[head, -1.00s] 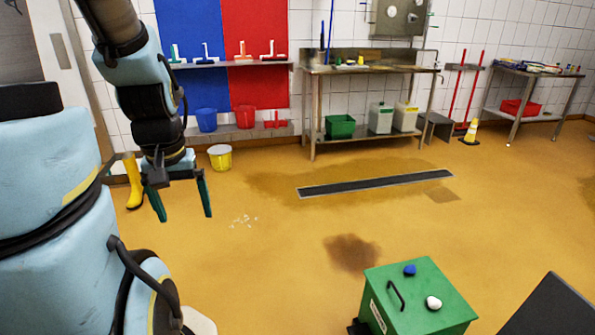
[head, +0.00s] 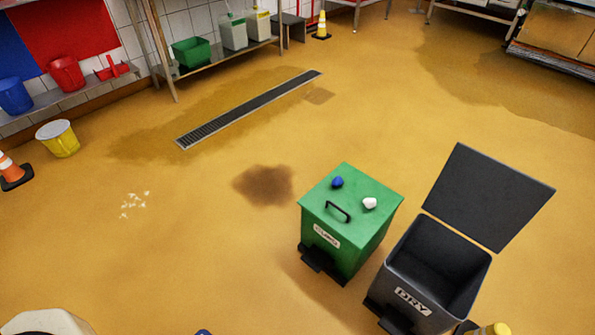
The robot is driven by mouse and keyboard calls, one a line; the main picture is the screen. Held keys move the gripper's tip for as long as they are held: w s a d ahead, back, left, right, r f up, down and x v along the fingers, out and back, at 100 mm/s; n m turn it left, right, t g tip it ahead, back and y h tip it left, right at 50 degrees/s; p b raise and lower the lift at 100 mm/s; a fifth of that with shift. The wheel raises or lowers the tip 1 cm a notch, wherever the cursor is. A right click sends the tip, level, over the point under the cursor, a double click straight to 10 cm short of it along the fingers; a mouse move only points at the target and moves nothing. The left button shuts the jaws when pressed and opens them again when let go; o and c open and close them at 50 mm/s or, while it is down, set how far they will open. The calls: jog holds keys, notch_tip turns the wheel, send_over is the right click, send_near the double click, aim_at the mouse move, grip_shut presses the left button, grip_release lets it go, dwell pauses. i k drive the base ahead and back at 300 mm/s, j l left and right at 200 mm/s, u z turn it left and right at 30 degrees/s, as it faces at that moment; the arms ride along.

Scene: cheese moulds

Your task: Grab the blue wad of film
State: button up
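The blue wad of film (head: 337,182) is a small dark blue lump. It lies on the closed lid of the green pedal bin (head: 345,245), near the lid's back left, behind the black handle. A white wad (head: 369,203) lies on the same lid to its right, apart from it. My gripper is outside the head view now, so its fingers cannot be seen.
A black bin marked DRY (head: 412,303) stands open right of the green bin, its lid (head: 488,195) raised. A yellow bucket (head: 60,138) and cone (head: 13,172) stand left.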

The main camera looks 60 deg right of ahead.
aim_at(337, 180)
jog(key=i+z, duration=0.25)
jog(key=i, duration=0.2)
jog(key=i+z, duration=0.2)
jog(key=i, duration=0.25)
jog(key=i+j+z, duration=0.25)
jog(key=i, duration=0.2)
jog(key=i+j+z, duration=0.2)
jog(key=i, duration=0.25)
jog(key=i+l+z, duration=0.15)
jog(key=z, duration=0.3)
jog(key=i+z, duration=0.65)
jog(key=z, duration=0.2)
jog(key=i+j+z, duration=0.1)
jog(key=i+z, duration=0.3)
jog(key=i+l+z, duration=0.15)
jog(key=i+z, duration=0.3)
